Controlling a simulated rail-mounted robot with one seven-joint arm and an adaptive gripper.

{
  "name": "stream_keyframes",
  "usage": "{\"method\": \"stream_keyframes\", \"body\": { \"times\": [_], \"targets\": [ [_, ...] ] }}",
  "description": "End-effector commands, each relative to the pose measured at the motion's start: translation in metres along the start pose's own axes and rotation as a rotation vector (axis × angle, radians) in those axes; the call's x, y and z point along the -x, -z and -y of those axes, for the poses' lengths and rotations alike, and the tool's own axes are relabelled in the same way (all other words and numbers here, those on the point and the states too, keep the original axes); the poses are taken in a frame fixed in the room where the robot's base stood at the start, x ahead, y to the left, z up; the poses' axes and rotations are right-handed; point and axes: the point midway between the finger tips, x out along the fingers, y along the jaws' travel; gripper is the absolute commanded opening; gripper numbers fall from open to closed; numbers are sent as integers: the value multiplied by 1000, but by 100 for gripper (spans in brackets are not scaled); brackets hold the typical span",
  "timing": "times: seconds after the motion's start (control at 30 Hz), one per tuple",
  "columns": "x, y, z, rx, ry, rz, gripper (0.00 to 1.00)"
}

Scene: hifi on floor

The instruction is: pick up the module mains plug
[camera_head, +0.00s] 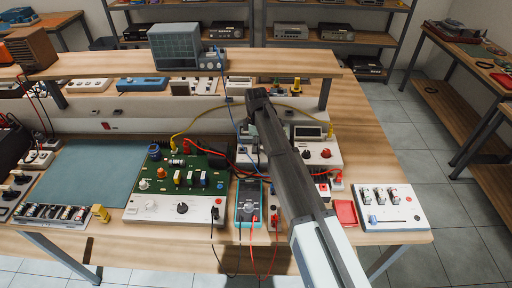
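A green circuit module (195,178) with a white front panel (160,209) lies on the bench left of my arm. A dark lead (214,222) runs from the panel's right end down over the bench's front edge. I cannot make out the module mains plug with certainty; the plugs and leads are small here. My arm reaches from the lower right up over the bench, and its dark far end, with my gripper (257,96), is in front of the raised shelf. The fingers are too small and dark to read. My arm hides part of the bench behind it.
A blue multimeter (249,203) with red leads stands right of the module. A white box with a display (315,150), a red tray (345,213) and a white switch panel (390,207) are right of my arm. A green mat (85,178) is bare at left.

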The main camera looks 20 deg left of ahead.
Motion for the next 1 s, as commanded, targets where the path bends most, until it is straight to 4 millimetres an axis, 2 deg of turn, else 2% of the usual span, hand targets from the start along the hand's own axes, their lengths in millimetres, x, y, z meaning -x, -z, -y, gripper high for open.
{"method": "stream_keyframes", "body": {
  "times": [0.43,0.67,0.87,1.0],
  "targets": [
    [1,0,0,0,0,0,0],
    [12,0,0,0,-1,0,0],
    [40,0,-1,0,-3,-1,0],
    [74,0,-2,0,-4,-1,0]
  ]
}}
